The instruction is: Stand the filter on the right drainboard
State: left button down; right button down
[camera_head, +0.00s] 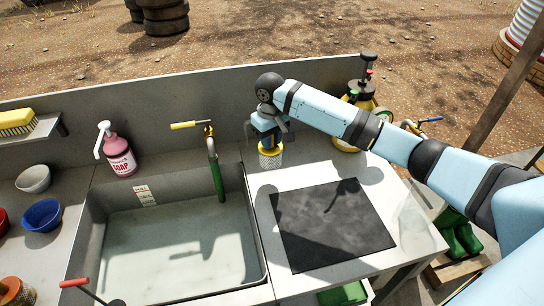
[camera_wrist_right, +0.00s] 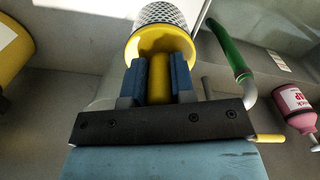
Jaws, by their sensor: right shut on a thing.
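The filter (camera_head: 270,160) is a pale mesh cylinder with a yellow cap. It is upright at the back of the right drainboard (camera_head: 308,163), just right of the sink. Whether its base touches the board, I cannot tell for sure. My right gripper (camera_head: 266,126) is above it, pointing down, shut on its yellow stem. In the right wrist view, the two blue fingers (camera_wrist_right: 158,82) clasp the stem, with the yellow rim and mesh of the filter (camera_wrist_right: 165,15) beyond. My left gripper is not in view.
The sink (camera_head: 180,245) with a green tap (camera_head: 216,172) lies to the left. A black mat (camera_head: 330,225) covers the front of the drainboard. A yellow sprayer (camera_head: 352,105) stands at the back right. A pink soap bottle (camera_head: 120,158) stands left of the tap.

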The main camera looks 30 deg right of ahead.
aim_at(271, 158)
notch_tip(271, 158, down, 8)
jog(key=shift+r, duration=0.2)
dwell(0.3)
jog(key=c, duration=1)
grip_release()
jog(key=shift+f, duration=0.15)
jog(key=shift+o, duration=0.2)
notch_tip(271, 158, up, 12)
jog(key=shift+r, duration=0.2)
jog(key=shift+s+f, duration=0.1)
jog(key=shift+f, duration=0.05)
